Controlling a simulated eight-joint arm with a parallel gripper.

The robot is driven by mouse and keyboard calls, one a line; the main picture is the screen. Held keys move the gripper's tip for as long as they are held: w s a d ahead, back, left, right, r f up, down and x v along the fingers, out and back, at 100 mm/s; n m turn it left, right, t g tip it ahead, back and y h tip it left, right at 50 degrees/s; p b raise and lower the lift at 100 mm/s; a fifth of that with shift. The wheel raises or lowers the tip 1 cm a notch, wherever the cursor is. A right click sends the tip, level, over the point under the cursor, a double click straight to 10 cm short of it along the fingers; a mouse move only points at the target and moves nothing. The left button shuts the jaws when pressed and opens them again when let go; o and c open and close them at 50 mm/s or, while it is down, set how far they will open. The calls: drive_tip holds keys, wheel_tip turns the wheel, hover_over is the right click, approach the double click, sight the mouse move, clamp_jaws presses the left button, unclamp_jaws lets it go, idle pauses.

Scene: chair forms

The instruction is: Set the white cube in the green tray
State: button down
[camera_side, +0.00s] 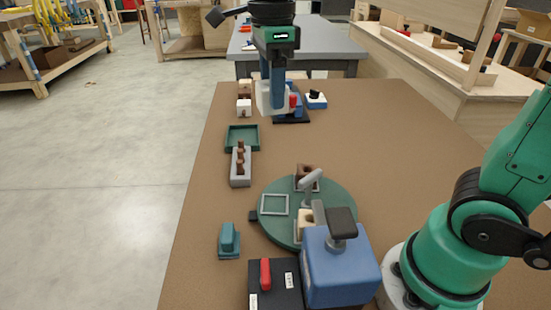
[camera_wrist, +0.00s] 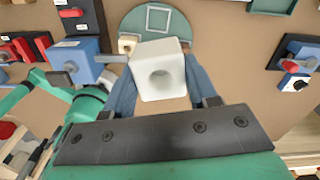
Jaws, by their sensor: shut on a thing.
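My gripper (camera_side: 273,92) points down, with its blue fingers shut on the white cube (camera_side: 263,98). The cube appears held above the brown table, up and to the right of the green tray in the side view. In the wrist view the cube (camera_wrist: 160,75) sits between the fingers, showing a round hollow in its face. The green tray (camera_side: 242,149) is shallow and looks empty; part of it shows at the top right of the wrist view (camera_wrist: 272,8).
A grey rack (camera_side: 240,182) with brown pieces touches or nearly touches the tray's near side. Small blocks (camera_side: 244,107) stand beyond the tray. A red-and-blue device (camera_side: 296,107) is behind the gripper. A green turntable (camera_side: 335,200) and blue box (camera_side: 338,275) stand nearer.

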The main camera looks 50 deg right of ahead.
drive_tip(key=n, duration=0.2)
drive_tip(key=w+f+n, duration=0.1)
drive_tip(key=n, duration=0.4)
drive_tip(key=shift+w+d+f, duration=0.2)
drive_tip(key=shift+w+f, duration=0.15)
drive_tip(key=f+n, duration=0.1)
drive_tip(key=n, duration=0.3)
drive_tip(key=w+f+n, duration=0.1)
drive_tip(key=n, duration=0.3)
drive_tip(key=w+n, duration=0.1)
drive_tip(key=n, duration=0.3)
drive_tip(key=shift+w+d+f, duration=0.1)
drive_tip(key=shift+d+f, duration=0.3)
drive_tip(key=n, duration=0.3)
drive_tip(key=f+n, duration=0.1)
drive_tip(key=shift+w+d+n, duration=0.2)
drive_tip(key=shift+w+n, duration=0.1)
drive_tip(key=shift+n, duration=0.1)
wheel_tip(320, 180, up, 3)
drive_tip(key=m, duration=0.8)
hover_over(366, 182)
wheel_tip(366, 182, down, 20)
drive_tip(key=shift+r, duration=0.2)
drive_tip(key=shift+f, duration=0.15)
